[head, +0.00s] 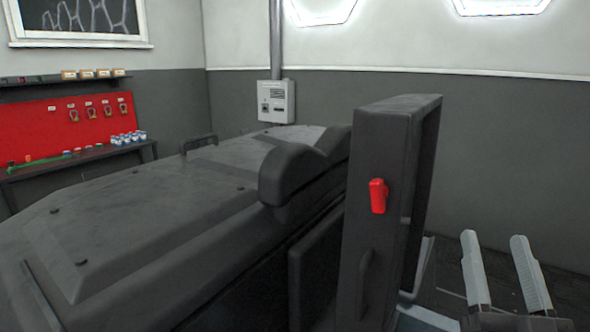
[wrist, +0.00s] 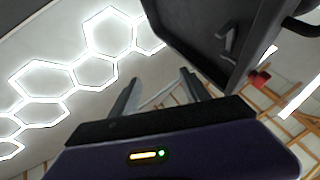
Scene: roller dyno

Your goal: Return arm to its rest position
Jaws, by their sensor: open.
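My gripper (head: 494,240) is at the lower right of the head view. Its two light grey fingers point up and stand apart with nothing between them. In the wrist view its fingers (wrist: 157,82) are also spread and empty, with the ceiling behind. The rest of my arm is mostly out of the head view. My gripper is to the right of an upright dark panel (head: 378,160) with a red handle (head: 378,196), and no contact shows. A dark panel (wrist: 215,35) also shows close beyond the fingers in the wrist view.
A large dark machine housing (head: 150,210) fills the left and middle of the head view. A red tool board (head: 60,130) and a shelf of small items stand at the far left. A grey box (head: 277,101) hangs on the back wall. Space right of my gripper looks clear.

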